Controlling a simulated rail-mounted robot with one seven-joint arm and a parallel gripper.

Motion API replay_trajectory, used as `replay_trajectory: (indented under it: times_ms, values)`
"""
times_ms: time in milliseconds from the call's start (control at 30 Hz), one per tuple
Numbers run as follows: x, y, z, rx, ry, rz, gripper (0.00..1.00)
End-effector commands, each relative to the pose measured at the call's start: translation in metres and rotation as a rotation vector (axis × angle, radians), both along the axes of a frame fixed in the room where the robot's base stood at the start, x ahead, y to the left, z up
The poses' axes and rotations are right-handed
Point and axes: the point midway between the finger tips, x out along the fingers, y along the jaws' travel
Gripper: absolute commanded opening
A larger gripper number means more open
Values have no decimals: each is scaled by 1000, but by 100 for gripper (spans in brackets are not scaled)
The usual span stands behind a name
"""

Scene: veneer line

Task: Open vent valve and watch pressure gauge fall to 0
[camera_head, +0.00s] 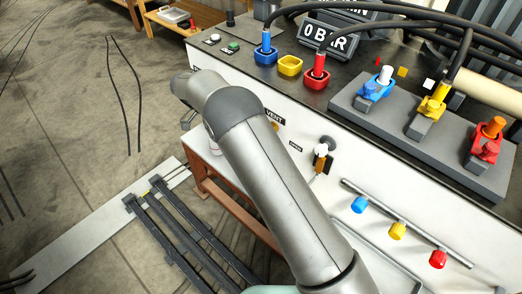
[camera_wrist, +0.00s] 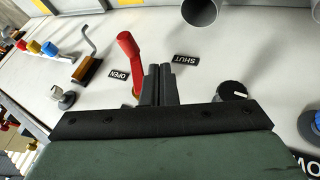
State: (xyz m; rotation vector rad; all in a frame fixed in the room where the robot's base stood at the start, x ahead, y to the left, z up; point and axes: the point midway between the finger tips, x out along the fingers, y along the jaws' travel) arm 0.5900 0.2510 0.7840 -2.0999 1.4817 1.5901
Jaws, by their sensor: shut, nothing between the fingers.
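In the wrist view a valve with a red lever (camera_wrist: 128,47) stands on the white panel, its lever tilted up and left. An OPEN label (camera_wrist: 120,75) is just left of its lower part and a SHUT label (camera_wrist: 185,59) is to the right. My gripper (camera_wrist: 158,72) is shut and empty, its fingertips close to the lever's right side; I cannot tell whether they touch it. In the head view the VENT label (camera_head: 275,117) shows beside my arm, which hides the valve and gripper. A 0 BAR sign (camera_head: 325,36) stands on the bench; no gauge dial is readable.
A black knob (camera_wrist: 232,90) is right of the fingers. A hooked rod with a brown block (camera_wrist: 87,68) is on the left. In the head view, blue, yellow and red caps hang on a rail (camera_head: 408,222); a grey block (camera_head: 420,125) holds several coloured fittings.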

Motion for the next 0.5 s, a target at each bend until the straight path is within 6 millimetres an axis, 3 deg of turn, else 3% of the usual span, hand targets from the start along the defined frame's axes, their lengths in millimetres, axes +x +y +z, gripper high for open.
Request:
replay_trajectory:
  times_ms: [500]
  values:
    - [-4, -61, -77, -1, 4, -2, 0]
